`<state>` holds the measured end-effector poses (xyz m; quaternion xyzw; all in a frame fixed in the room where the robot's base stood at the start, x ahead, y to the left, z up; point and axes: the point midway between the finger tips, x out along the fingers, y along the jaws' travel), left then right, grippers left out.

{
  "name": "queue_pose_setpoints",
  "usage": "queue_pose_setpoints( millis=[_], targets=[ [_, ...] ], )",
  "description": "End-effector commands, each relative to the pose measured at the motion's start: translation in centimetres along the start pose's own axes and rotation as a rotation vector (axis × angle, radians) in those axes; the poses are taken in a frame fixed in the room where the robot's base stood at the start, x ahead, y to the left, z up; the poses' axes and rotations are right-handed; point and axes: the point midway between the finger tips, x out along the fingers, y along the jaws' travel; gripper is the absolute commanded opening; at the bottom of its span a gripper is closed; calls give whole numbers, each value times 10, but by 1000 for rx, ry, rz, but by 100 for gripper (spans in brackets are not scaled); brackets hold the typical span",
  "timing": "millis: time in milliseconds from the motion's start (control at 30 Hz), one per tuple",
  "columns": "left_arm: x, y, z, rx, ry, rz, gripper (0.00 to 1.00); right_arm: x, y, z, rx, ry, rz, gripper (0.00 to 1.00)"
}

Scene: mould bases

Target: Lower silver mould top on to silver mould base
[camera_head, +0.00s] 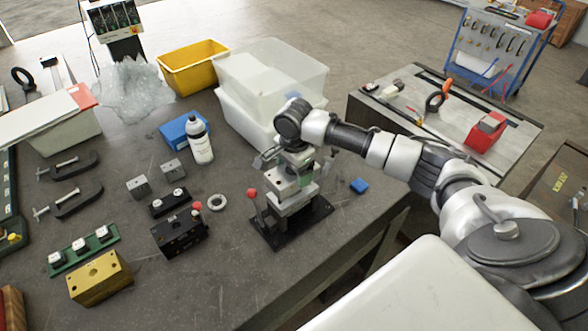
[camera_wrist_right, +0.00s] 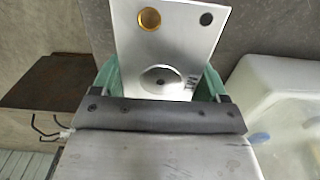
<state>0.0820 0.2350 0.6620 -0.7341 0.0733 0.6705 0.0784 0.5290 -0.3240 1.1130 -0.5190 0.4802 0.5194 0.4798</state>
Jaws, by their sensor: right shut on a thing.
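My right gripper (camera_head: 296,158) reaches in from the right and points down over the black stand (camera_head: 272,236) near the table's right edge. It is shut on the silver mould top (camera_head: 303,166). In the right wrist view, the green fingers of the gripper (camera_wrist_right: 160,82) hold the mould top (camera_wrist_right: 180,38) from both sides. It shows a brass-ringed hole, a dark hole and a round recess. The silver mould base (camera_head: 292,199) sits on the stand just under the top. Whether the two touch is hard to tell. My left gripper is not in view.
A red-knobbed lever (camera_head: 252,193) stands at the stand's left. Behind are a clear bin (camera_head: 270,75), a white bottle (camera_head: 200,146) and a yellow bin (camera_head: 193,68). A black mould block (camera_head: 180,236) and a brass block (camera_head: 99,280) lie left.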

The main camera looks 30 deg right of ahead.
Motion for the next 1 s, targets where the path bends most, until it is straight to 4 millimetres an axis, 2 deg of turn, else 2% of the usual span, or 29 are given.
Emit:
queue_pose_setpoints(
  millis=[1000],
  targets=[
    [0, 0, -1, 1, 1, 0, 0, 12, -1, 0, 1, -1, -4, 19]
  ],
)
